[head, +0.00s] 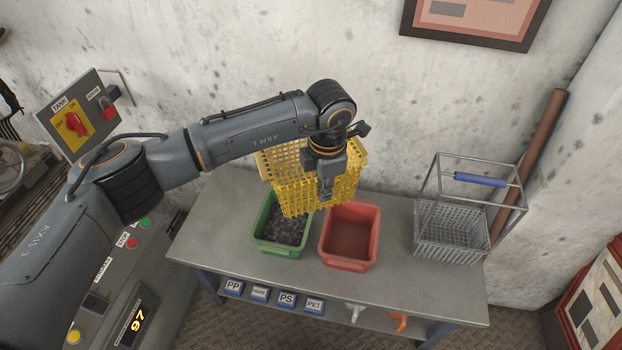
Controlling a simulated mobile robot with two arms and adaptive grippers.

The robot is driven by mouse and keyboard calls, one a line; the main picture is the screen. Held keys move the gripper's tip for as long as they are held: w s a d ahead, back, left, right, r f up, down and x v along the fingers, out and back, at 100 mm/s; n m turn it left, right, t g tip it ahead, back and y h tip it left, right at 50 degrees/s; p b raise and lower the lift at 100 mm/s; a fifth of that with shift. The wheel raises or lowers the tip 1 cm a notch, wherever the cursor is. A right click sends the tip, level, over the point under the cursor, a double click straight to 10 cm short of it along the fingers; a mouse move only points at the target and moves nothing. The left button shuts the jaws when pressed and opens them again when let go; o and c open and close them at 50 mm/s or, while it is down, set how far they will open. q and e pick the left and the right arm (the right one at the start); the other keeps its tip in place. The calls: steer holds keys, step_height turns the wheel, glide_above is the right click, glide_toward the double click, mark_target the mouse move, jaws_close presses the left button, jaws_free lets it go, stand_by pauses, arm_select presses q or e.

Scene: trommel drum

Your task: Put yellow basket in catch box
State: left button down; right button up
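The yellow basket (285,192), an open mesh box, is in the air above the back of the workbench, by the wall. My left gripper (326,192) points down at the basket's right part and looks shut on its wall; the fingertips are partly lost against the mesh. Below the basket stand a green box (270,243) holding dark pieces and a red box (349,260) that looks empty. The basket hides part of their back rims. No label shows which one is the catch box. My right gripper is not in view.
A grey wire basket with a tall frame and blue handle (480,180) stands at the workbench's right end. The grey workbench top (400,283) is bare in front of it. A control panel (130,270) is at the left; a brown pole (540,140) leans at the right.

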arm_select(q)
steer(key=shift+r+p, duration=0.3)
steer(key=shift+r, duration=0.7)
